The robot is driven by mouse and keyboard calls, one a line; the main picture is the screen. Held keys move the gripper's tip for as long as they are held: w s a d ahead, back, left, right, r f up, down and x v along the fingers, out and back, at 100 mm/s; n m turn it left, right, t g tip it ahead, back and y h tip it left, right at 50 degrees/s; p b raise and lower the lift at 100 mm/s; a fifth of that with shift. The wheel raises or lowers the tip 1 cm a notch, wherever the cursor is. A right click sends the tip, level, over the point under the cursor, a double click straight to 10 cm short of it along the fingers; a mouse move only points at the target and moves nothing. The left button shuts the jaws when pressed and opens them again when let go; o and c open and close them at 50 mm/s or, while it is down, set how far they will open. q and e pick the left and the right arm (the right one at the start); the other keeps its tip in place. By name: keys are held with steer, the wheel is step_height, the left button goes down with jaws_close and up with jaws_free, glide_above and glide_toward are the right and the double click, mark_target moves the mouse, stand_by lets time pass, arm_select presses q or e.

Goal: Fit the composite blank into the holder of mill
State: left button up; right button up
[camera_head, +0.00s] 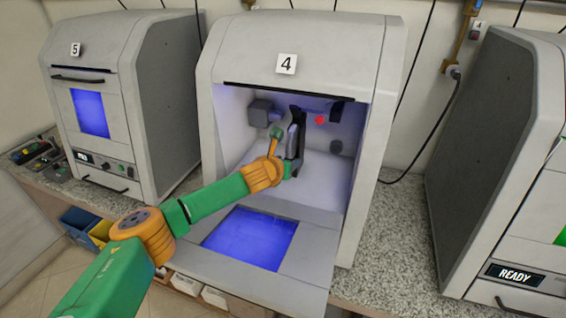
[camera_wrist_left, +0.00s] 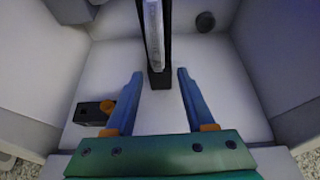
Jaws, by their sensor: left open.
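The mill numbered 4 (camera_head: 300,60) stands in the middle with its front door folded down and its lit chamber open. Inside stands a dark upright holder (camera_head: 299,155); it also shows in the left wrist view (camera_wrist_left: 158,80). A pale grey, narrow piece, apparently the composite blank (camera_wrist_left: 153,35), stands upright against the dark holder; whether it is fully seated is not clear. My left gripper (camera_head: 290,138) is inside the chamber beside the holder. In the left wrist view its blue fingers (camera_wrist_left: 160,74) are spread and empty, with the holder beyond and between them. My right gripper is not in view.
The lowered door (camera_head: 310,275) lies under my left arm. Chamber walls are close on both sides. A grey block (camera_head: 262,113) and a red spot (camera_head: 320,119) are at the back. Closed mill 5 (camera_head: 140,60) stands left; another machine (camera_head: 500,160) stands right.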

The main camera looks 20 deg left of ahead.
arm_select(q)
steer(key=v, duration=0.6)
stand_by(0.4)
